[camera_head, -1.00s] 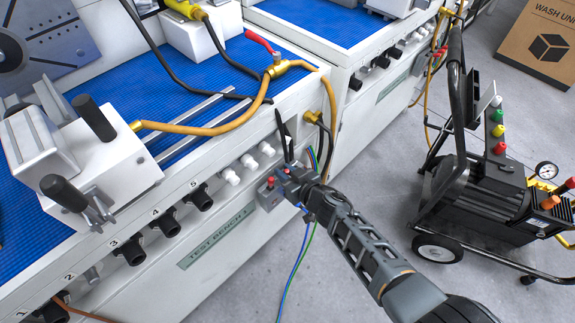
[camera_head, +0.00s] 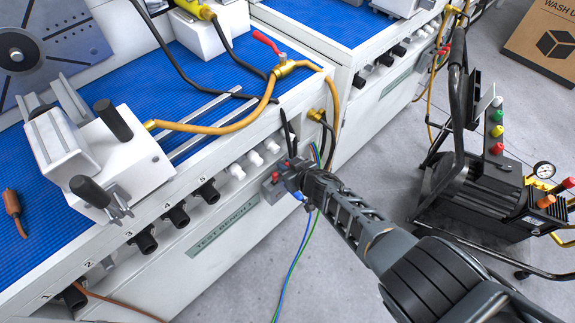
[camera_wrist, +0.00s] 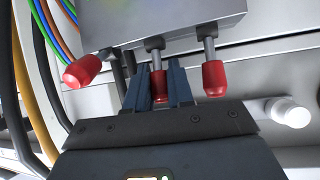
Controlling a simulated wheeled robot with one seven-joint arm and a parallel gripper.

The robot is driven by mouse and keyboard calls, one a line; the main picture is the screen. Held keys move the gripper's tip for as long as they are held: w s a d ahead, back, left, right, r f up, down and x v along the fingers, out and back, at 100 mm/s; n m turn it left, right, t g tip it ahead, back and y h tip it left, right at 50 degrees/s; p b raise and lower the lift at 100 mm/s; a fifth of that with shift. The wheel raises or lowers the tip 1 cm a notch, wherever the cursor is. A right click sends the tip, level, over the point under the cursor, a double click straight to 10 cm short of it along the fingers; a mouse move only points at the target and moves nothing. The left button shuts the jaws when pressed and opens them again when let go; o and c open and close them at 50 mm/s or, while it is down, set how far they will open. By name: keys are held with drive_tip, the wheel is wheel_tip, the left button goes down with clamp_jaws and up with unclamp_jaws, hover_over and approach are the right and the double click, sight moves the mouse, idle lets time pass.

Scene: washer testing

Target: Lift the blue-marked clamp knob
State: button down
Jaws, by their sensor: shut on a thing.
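A grey switch box (camera_head: 273,190) with red-tipped toggles is on the front of the test bench. My gripper (camera_head: 291,170) is at this box. In the wrist view my gripper (camera_wrist: 158,88) is shut on the middle red-tipped toggle (camera_wrist: 158,72), with one finger on each side. Another red toggle (camera_wrist: 82,71) is to the left and one (camera_wrist: 214,78) to the right, both outside the fingers. On the bench top, a white clamp block has two black handle knobs, one upper (camera_head: 113,120) and one lower (camera_head: 91,191). I make out no blue mark on them.
Black knobs (camera_head: 206,191) and white knobs (camera_head: 254,158) line the bench front. An orange hose (camera_head: 215,130) crosses the blue mat. Blue and green cables (camera_head: 296,260) hang below the box. A black wheeled machine (camera_head: 485,175) stands right; grey floor lies between.

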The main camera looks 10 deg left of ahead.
drive_tip(key=shift+w+r, duration=0.1)
drive_tip(key=c, duration=1)
unclamp_jaws()
drive_tip(key=shift+c, duration=0.2)
